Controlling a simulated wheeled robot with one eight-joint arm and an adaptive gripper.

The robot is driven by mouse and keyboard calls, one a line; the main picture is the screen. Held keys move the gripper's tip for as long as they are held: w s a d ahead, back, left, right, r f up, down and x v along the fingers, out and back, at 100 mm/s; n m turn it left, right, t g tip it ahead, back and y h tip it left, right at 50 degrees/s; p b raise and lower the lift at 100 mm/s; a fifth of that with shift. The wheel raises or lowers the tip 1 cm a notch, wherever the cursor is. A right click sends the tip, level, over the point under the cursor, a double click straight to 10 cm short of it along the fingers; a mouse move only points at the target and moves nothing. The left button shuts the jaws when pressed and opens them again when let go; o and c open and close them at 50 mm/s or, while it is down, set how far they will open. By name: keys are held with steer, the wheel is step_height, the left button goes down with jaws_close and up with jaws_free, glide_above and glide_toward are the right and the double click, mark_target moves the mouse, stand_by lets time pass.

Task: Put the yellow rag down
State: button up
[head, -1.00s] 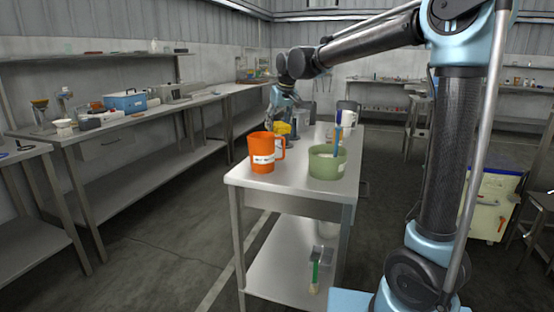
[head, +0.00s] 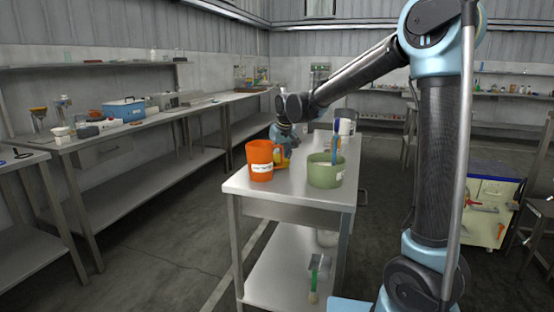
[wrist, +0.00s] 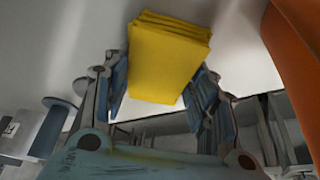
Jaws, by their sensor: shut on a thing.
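The yellow rag (wrist: 168,58) is a folded, layered block between the two blue finger pads of my gripper (wrist: 160,98) in the wrist view. My gripper is shut on it. In the head view the rag (head: 279,158) shows as a small yellow patch behind the orange jug, at or just above the steel table top (head: 289,189). I cannot tell whether it touches the table. My gripper (head: 283,150) is low over the table there, pointing down, its fingertips mostly hidden by the jug.
The orange jug (head: 260,162) stands close in front of the rag; its side also shows in the wrist view (wrist: 295,40). A green pot (head: 326,171) holding upright tools stands to the right. A white container (head: 345,127) stands behind. Bare table lies between jug and pot.

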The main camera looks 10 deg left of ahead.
steer(key=o, duration=1.3)
steer(key=v, duration=1.2)
